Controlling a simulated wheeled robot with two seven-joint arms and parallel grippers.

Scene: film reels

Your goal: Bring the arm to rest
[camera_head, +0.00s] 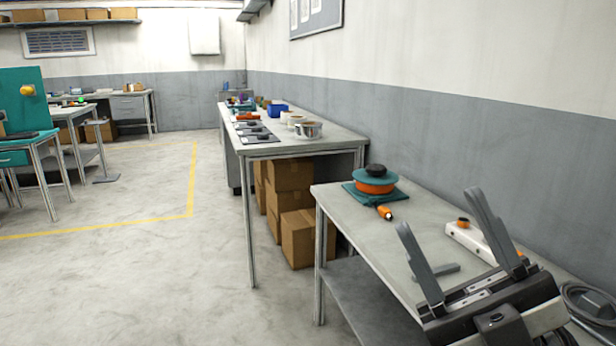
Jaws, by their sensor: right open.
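My right gripper (439,208) is at the lower right, over the near end of the near table (405,240). Its two grey fingers are spread wide, point up in the picture, and hold nothing. Beyond it on the table, an orange and teal reel (375,182) with a black top sits on a teal cloth (358,196). A small orange-ended item (385,212) lies at the cloth's front edge. A white bar with an orange-topped knob (463,232) lies partly hidden behind a finger. My left gripper is not in view.
A longer table (300,145) farther back holds a metal pot (308,130), a blue bin (277,110) and trays. Cardboard boxes (298,238) stand beneath it. A grey wall (450,130) borders the tables on the right. The floor (130,280) at left is open.

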